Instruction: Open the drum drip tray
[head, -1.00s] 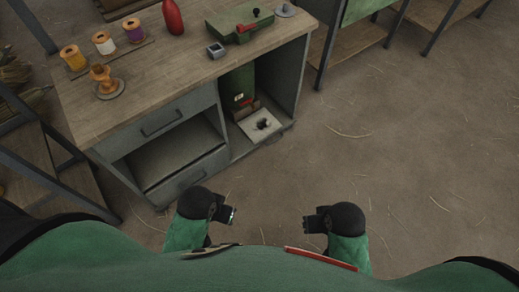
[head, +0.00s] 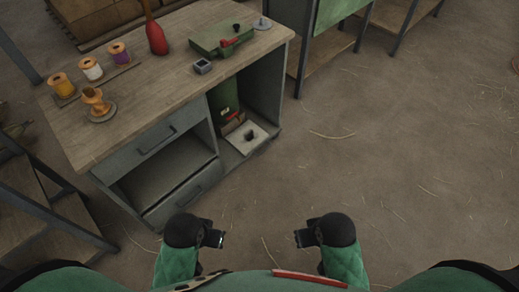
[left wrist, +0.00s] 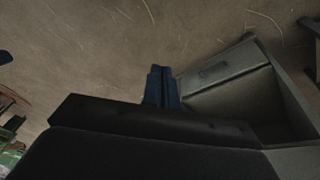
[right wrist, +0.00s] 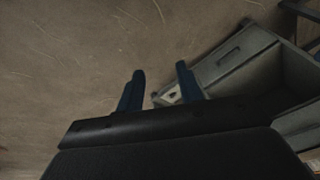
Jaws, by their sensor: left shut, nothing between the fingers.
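A green drum (head: 224,106) with a red tap (head: 235,116) stands in the open right bay of the workbench. A pale, flat tray-like piece with a dark hole, which looks like the drip tray (head: 240,147), lies at the bay's front below the tap. My left gripper (head: 221,239) is in front of the bench, apart from it; its fingers (left wrist: 162,88) are together and empty. My right gripper (head: 298,238) is to the right over open floor; its fingers (right wrist: 160,72) are apart with nothing between them. Neither gripper touches the tray.
The workbench (head: 125,120) has a drawer (head: 157,138), an open shelf and a lower drawer on its left. Spools (head: 92,70), a red bottle-like object (head: 156,38) and a green box (head: 222,40) stand on top. A dark rack (head: 45,205) is at left.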

